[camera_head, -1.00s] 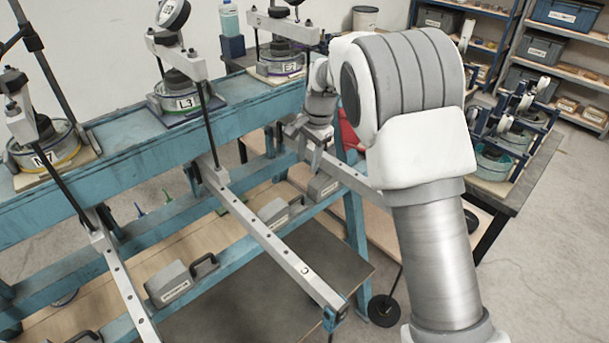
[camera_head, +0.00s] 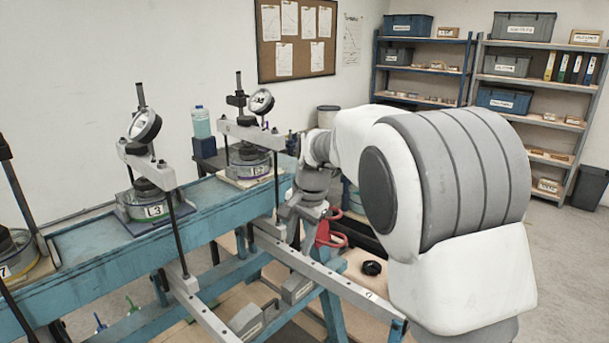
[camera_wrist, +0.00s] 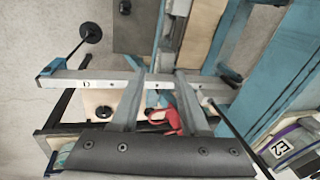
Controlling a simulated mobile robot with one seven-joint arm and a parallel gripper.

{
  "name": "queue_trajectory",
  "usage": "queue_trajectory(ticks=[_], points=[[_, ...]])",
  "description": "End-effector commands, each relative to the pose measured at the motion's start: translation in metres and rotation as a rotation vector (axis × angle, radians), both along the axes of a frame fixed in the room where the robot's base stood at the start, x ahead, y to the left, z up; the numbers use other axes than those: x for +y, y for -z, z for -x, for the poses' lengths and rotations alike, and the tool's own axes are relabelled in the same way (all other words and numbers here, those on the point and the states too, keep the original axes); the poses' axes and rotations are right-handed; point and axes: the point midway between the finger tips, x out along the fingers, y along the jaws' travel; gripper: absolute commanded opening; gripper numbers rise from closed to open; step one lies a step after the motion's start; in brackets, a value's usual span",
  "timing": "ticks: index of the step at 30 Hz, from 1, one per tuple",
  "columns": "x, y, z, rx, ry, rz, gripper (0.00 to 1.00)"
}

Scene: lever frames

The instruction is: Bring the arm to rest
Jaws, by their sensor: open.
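My arm (camera_head: 450,190) reaches from the lower right toward the blue bench. My gripper (camera_head: 303,226), at its end, is small and partly hidden in the head view, close to the farthest lever bar (camera_head: 345,285). In the wrist view my gripper (camera_wrist: 160,74) has its two fingers spread apart with nothing held between them. The lever bar (camera_wrist: 100,76), marked D, runs across behind the fingertips. I cannot tell whether they touch it.
The blue bench (camera_head: 215,205) carries dial-gauge devices, including one labelled L3 (camera_head: 150,208). Another lever bar (camera_head: 195,305) juts out nearer. Red handles (camera_head: 330,235) show behind my gripper.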

Motion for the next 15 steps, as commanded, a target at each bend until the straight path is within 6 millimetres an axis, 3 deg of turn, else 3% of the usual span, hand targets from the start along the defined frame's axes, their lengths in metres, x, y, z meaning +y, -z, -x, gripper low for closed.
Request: queue_trajectory(ticks=[1,6,15], points=[[-0.014,-0.017,0.012,-0.022,-0.017,-0.001,0.45],[-0.05,-0.052,0.054,-0.084,-0.101,0.017,0.45],[-0.103,-0.087,0.139,-0.194,-0.254,0.087,0.45]])
